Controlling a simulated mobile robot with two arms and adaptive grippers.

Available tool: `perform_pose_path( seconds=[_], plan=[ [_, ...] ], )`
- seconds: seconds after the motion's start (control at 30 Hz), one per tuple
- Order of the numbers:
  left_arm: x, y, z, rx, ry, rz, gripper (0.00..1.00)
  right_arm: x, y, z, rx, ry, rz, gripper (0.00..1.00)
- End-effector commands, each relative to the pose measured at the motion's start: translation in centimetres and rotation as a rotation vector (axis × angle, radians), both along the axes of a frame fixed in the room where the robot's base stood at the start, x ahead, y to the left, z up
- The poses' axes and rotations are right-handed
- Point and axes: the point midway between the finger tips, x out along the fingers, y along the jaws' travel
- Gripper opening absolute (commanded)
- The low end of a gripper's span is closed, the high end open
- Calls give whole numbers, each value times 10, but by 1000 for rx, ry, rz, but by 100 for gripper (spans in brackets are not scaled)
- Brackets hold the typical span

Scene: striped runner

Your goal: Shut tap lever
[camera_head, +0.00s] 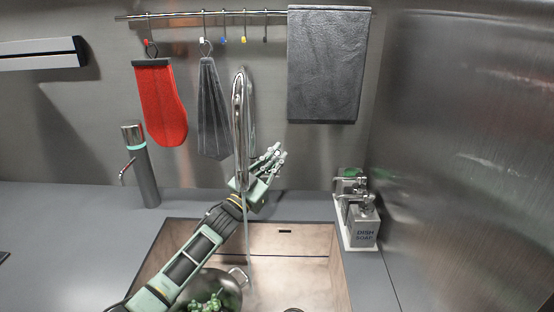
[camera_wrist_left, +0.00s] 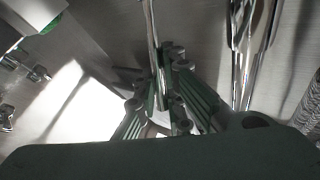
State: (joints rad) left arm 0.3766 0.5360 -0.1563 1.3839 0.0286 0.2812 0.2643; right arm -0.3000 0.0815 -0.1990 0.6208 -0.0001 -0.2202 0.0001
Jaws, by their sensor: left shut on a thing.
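The tall chrome tap (camera_head: 240,110) stands behind the sink, and a thin stream of water (camera_head: 247,235) seems to fall from it. My left gripper (camera_head: 274,156) reaches across the sink to just right of the tap. In the left wrist view my left gripper (camera_wrist_left: 162,84) is shut on a thin chrome rod, the tap lever (camera_wrist_left: 151,32). The tap's thicker chrome body (camera_wrist_left: 248,50) shows to the right, apart from the fingers. In the head view the lever is hidden by the hand and tap. My right gripper is not in view.
The sink (camera_head: 305,270) holds a metal pot (camera_head: 232,290) with green contents, under my left forearm. Soap dispensers (camera_head: 362,225) stand on the right counter. A red mitt (camera_head: 161,105) and grey towel (camera_head: 326,65) hang from the rail. A cylindrical dispenser (camera_head: 143,170) stands left.

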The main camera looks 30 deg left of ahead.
Motion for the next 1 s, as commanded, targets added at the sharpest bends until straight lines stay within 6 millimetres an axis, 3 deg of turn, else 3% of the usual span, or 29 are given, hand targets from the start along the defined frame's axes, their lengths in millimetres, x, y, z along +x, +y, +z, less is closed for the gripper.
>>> perform_pose_path(
  seconds=[0.17, 0.6, 1.0],
  plan=[
    [1, 0, 3, -6, 11, -1, 0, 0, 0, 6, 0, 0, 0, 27],
    [18, 8, 15, -102, 213, -2, 0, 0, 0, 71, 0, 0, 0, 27],
    [21, 10, 10, -123, 249, 0, 0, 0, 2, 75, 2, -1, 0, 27]
  ],
)
